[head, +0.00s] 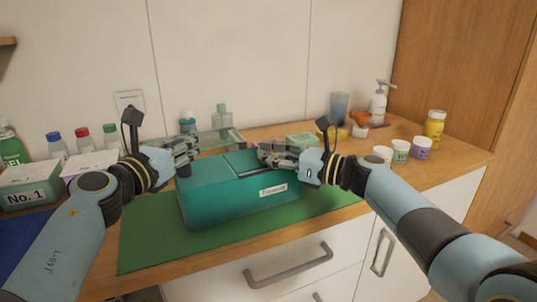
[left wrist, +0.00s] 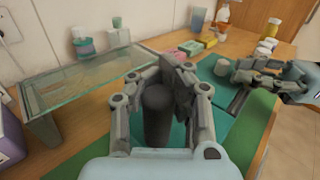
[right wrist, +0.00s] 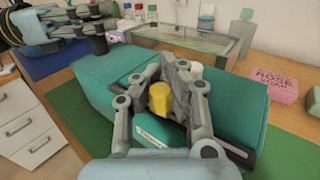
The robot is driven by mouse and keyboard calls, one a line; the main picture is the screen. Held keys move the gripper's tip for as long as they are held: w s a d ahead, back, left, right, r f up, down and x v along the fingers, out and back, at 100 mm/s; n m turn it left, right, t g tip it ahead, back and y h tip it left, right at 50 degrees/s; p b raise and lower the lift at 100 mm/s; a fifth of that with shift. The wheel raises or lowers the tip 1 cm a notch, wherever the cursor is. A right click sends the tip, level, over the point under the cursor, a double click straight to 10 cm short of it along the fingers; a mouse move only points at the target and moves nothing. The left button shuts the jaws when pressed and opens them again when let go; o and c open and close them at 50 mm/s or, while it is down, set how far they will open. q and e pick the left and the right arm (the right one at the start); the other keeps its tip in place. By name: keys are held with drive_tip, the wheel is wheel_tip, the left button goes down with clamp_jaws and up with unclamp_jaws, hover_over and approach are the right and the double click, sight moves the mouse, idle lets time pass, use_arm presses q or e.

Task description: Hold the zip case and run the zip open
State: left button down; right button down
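The teal zip case (head: 230,205) lies on the green mat, with a pale label on its front. A dark slit shows in its top near my right gripper. My left gripper (head: 185,150) is at the case's left end, its fingers on both sides of a dark grey post (left wrist: 157,115) and seemingly closed on it. My right gripper (head: 268,152) is over the top, its fingers around a yellow zip pull (right wrist: 160,102) and seemingly closed on it. The head view hides the pull behind the fingers. A short grey cylinder (left wrist: 222,67) stands on the case near my right gripper.
A glass shelf (head: 215,138) stands behind the case, with bottles (head: 222,118) beyond. Several jars (head: 400,150), a pump bottle (head: 377,105) and a yellow bottle (head: 434,127) stand at right. Boxes (head: 30,185) stand at left. The green mat (head: 140,245) is clear in front.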

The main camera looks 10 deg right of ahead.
drive_tip(key=w+d, duration=0.1)
drive_tip(key=d, duration=0.1)
drive_tip(key=w+d, duration=0.1)
drive_tip(key=d, duration=0.1)
drive_tip(key=w+d, duration=0.1)
drive_tip(key=d, duration=0.2)
drive_tip(key=c, duration=1.2)
unclamp_jaws()
drive_tip(key=shift+o, duration=0.2)
drive_tip(key=shift+s, duration=0.1)
drive_tip(key=v, duration=1.1)
drive_tip(key=shift+s+d, duration=0.25)
drive_tip(key=shift+d, duration=0.1)
drive_tip(key=shift+f, duration=0.1)
